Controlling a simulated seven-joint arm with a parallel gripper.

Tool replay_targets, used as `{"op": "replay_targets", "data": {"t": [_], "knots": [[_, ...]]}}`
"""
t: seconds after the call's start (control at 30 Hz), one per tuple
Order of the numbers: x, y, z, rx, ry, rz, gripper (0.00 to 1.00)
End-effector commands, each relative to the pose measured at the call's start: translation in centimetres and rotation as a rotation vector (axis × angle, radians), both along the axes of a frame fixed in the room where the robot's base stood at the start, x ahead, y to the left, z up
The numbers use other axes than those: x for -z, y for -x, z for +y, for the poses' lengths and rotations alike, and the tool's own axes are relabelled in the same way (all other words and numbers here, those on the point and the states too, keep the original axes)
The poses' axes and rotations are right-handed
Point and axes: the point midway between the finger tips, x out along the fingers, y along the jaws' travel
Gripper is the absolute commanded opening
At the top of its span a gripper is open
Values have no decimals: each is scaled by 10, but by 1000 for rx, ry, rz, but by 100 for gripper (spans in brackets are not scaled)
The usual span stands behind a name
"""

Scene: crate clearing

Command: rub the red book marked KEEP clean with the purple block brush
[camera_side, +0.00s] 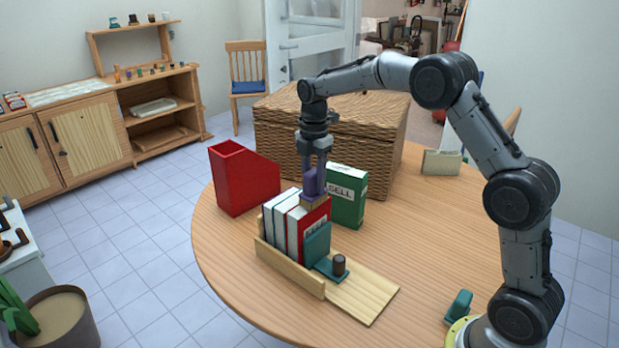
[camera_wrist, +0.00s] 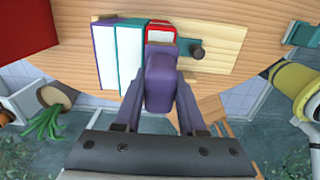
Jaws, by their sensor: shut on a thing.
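The red book (camera_side: 321,217) stands upright at the right end of a row in a wooden rack (camera_side: 290,273). Its pale label is partly hidden by the teal bookend (camera_side: 317,246), and I cannot read it. The book's top shows in the wrist view (camera_wrist: 160,34). My gripper (camera_side: 314,168) points down, shut on the purple block brush (camera_side: 312,188). The brush's tan underside is at the red book's top edge; I cannot tell whether it touches. In the wrist view the brush (camera_wrist: 158,82) sits between my fingers and covers part of the book.
White books with purple and teal covers (camera_side: 281,212) stand left of the red one. A green SELL book (camera_side: 346,196), red magazine holder (camera_side: 242,178) and large wicker basket (camera_side: 268,128) stand behind. A dark knob (camera_side: 339,265) is on the bookend's foot. The table's right is mostly clear.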

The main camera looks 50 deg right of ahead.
Motion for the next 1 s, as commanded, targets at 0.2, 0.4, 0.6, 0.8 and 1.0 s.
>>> {"op": "replay_targets", "data": {"t": [0.2, 0.4, 0.6, 0.8, 1.0], "knots": [[1, 6, 0, 0, -1, 5, 0], [0, 5, 0, 1, 0, 3, 0], [-1, -3, 0, 0, 0, 1, 0], [0, -14, 0, 0, 0, 0, 0], [0, -16, 0, 0, 1, -1, 0]]}}
